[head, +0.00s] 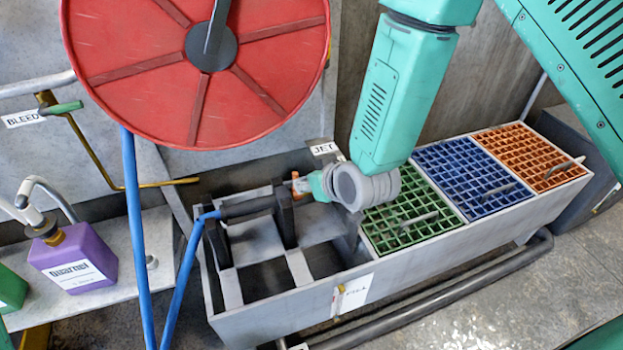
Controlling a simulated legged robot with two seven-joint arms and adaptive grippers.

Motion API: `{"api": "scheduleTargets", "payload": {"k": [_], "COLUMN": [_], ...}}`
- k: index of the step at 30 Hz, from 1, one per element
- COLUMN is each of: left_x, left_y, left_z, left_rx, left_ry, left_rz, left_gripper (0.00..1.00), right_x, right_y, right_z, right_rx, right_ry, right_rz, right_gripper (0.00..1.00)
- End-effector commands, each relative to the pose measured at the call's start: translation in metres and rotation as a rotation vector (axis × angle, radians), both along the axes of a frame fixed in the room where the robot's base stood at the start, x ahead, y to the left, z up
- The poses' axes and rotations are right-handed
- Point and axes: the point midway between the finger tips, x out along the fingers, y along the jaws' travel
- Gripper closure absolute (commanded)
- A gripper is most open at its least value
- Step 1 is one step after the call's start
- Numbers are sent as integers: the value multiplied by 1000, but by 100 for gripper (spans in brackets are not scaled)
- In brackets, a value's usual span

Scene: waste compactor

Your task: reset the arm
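My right arm comes in from the upper right and reaches down to the long grey trough (300,305). Its grey wrist joint sits over the trough, just left of the green grate. My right gripper (303,186) points left, at the right end of a dark lance (250,207) that lies across black upright holders (286,217). A small orange part (297,177) shows at the gripper's tip. The fingers are small and partly hidden, so I cannot tell whether they are shut on the lance. My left gripper is not in view.
Green (408,217), blue (470,176) and orange (527,155) grates cover the trough's right part. A red reel (130,60) with a blue hose (137,240) hangs upper left. A purple jug (75,258) stands on the left ledge. A dark pipe (450,283) runs along the trough's front.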

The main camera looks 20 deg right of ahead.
Motion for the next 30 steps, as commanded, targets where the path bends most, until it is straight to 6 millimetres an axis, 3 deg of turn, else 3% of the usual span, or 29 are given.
{"api": "scheduleTargets", "payload": {"k": [20, 23, 26, 30], "left_x": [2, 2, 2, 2], "left_y": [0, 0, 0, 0], "left_z": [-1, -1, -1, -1], "left_rx": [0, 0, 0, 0], "left_ry": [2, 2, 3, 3], "left_rz": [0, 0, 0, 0], "left_gripper": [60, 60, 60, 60], "right_x": [-12, -33, -76, -160], "right_y": [-3, -10, -26, -53], "right_z": [0, -22, -61, -114], "right_rx": [-2, -8, -22, -47], "right_ry": [16, 83, 211, 436], "right_rz": [-1, -8, -25, -61], "right_gripper": [67, 67, 67, 67]}}
